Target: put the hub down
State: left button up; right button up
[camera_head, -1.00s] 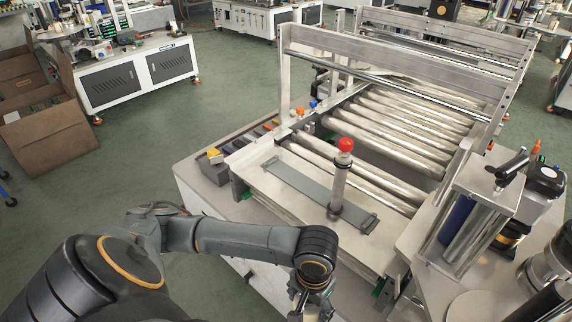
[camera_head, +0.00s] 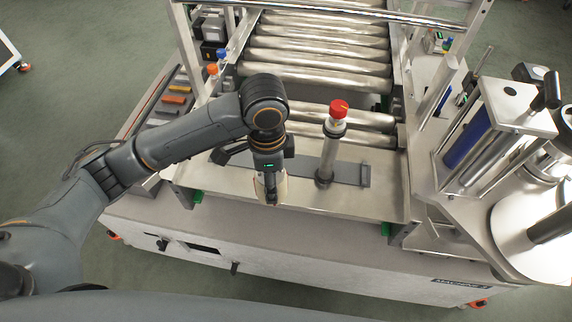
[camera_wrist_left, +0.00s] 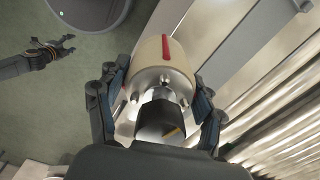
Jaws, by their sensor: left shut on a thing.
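The hub (camera_head: 272,187) is a cream cylinder with a red stripe, a metal end and a dark nut; it fills the middle of the left wrist view (camera_wrist_left: 168,52). My left gripper (camera_head: 270,190) is shut on it, with a finger on either side. In the head view the hub is over the front of the machine's metal deck (camera_head: 225,187), left of the upright red-capped post (camera_head: 329,155). I cannot tell whether the hub touches the deck. A second gripper, likely my right (camera_wrist_left: 52,48), shows small at the left of the wrist view.
A grey flat bar (camera_head: 352,173) lies across the deck by the post's foot. Steel rollers (camera_head: 315,62) run behind. A metal column unit with a blue cylinder (camera_head: 468,143) stands at the right. Small orange and grey items (camera_head: 178,95) lie at the left edge.

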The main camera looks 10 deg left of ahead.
pick_arm(q)
jog(key=w+d+r+m, duration=0.2)
jog(key=d+r+m, duration=0.35)
jog(key=m, duration=0.25)
jog(key=shift+m, duration=0.8)
jog(key=w+a+f+p, duration=0.1)
jog(key=w+a+f, duration=0.1)
jog(key=a+f, duration=0.1)
jog(key=w+a+f+p, duration=0.1)
jog(key=w+a+f, duration=0.2)
jog(key=a+f, duration=0.1)
jog(key=w+a+f+p, duration=0.2)
jog(key=w+a+f, duration=0.1)
jog(key=a, duration=0.1)
jog(key=shift+a+f, duration=0.25)
jog(key=shift+f, duration=0.4)
pick_arm(e)
jog(key=r, duration=0.4)
jog(key=shift+s+d, duration=0.15)
jog(key=shift+d, duration=0.05)
pick_arm(q)
jog(key=shift+f, duration=0.3)
jog(key=o, duration=1.3)
jog(key=shift+s, duration=0.1)
